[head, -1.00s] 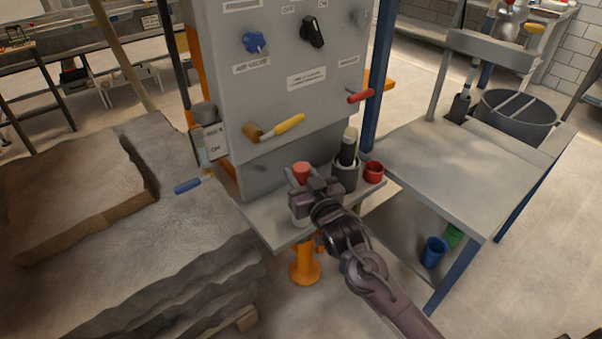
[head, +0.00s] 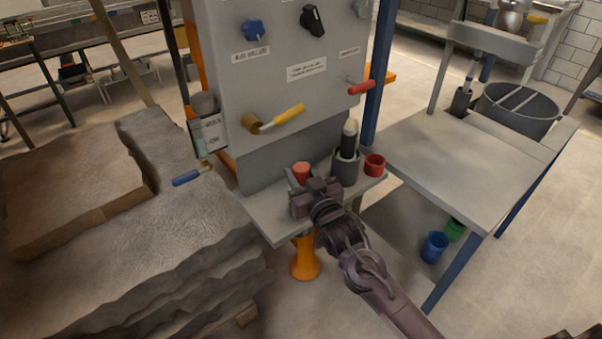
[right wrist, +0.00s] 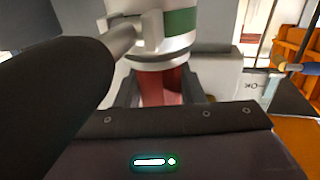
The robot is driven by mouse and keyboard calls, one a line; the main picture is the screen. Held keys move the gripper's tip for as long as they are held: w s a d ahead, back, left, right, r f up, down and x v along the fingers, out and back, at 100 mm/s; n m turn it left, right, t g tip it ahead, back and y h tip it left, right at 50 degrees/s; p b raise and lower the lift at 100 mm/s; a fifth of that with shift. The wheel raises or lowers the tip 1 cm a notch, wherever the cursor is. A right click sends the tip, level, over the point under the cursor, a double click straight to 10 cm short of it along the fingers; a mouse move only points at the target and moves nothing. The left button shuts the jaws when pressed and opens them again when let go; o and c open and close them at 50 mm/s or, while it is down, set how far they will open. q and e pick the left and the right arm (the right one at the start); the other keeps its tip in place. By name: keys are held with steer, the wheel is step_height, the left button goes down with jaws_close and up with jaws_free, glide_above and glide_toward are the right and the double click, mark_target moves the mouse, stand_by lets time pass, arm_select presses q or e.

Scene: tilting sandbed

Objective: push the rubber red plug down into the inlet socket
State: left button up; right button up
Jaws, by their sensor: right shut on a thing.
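The red plug (head: 302,171) shows at the shelf of the grey panel, with its top above my right gripper (head: 302,186). In the right wrist view, the red plug (right wrist: 168,86) stands between the two dark fingers of my right gripper (right wrist: 166,94), which is shut on it. A pale cylindrical fitting with a green band (right wrist: 165,28) shows right beyond the plug. I cannot tell which part is the inlet socket or how deep the plug sits, as my gripper hides the lower part. My left gripper is not in view.
A grey cup with a dark, pale-tipped tool (head: 346,163) and a red cup (head: 374,165) stand to the right on the shelf. A yellow-handled lever (head: 288,115) sticks out above. The sandbed (head: 190,220) lies left; a bare grey table (head: 470,165) lies right.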

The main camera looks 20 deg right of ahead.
steer(key=shift+f, duration=0.15)
steer(key=o, duration=1.2)
steer(key=shift+s+d+b, duration=0.15)
steer(key=shift+s+b, duration=0.05)
steer(key=shift+s, duration=1.1)
steer(key=shift+s+d+b, duration=0.2)
steer(key=shift+s, duration=1.1)
steer(key=shift+s+d+b, duration=0.15)
steer(key=shift+s+b, duration=0.05)
steer(key=shift+s, duration=1.1)
